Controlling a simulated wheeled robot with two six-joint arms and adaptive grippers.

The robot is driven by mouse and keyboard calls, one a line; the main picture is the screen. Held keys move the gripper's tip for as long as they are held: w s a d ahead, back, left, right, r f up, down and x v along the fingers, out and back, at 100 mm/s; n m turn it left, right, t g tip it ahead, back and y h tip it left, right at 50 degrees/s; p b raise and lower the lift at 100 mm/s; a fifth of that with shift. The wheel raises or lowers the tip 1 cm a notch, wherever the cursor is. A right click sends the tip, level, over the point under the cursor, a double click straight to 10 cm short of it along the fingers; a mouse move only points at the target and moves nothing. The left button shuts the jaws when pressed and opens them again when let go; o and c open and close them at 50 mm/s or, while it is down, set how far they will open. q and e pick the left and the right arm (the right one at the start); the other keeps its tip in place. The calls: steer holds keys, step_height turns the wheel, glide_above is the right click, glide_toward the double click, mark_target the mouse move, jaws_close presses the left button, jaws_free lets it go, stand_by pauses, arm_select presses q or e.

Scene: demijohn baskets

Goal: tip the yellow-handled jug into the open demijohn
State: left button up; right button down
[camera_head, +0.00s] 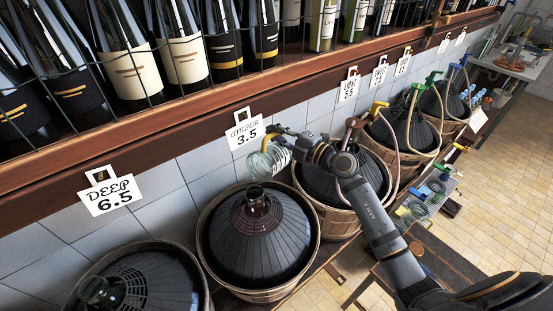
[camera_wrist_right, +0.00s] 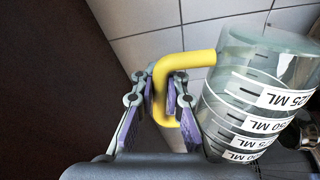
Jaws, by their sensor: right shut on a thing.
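The clear glass jug (camera_head: 265,160) with a yellow handle hangs from my right gripper (camera_head: 285,140), above and behind the middle demijohn's neck. In the right wrist view, my right gripper (camera_wrist_right: 165,92) is shut on the yellow handle (camera_wrist_right: 180,65). The jug's marked glass body (camera_wrist_right: 235,105) is at the right; it looks tilted, but I cannot tell how far. The dark middle demijohn (camera_head: 265,245) sits in its basket with an uncapped neck (camera_head: 256,196) below the jug. I see no stream of liquid. My left gripper is out of view.
Another demijohn with a green neck (camera_head: 102,292) stands at the lower left. Several demijohns with taps and hoses line the wall to the right. A wooden shelf (camera_head: 170,120) of bottles with hanging price tags (camera_head: 112,192) runs above. Tiled floor (camera_head: 510,190) is open at right.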

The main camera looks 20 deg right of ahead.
steer(key=shift+w+d+f+m, duration=0.15)
steer(key=shift+w+d+m, duration=0.05)
steer(key=shift+d+m, duration=0.1)
steer(key=w+d+f+m, duration=0.1)
steer(key=d+f+m+p, duration=0.1)
steer(key=m, duration=0.1)
steer(key=shift+w+d+f, duration=0.3)
steer(key=shift+w, duration=0.1)
steer(key=shift+m+p, duration=0.3)
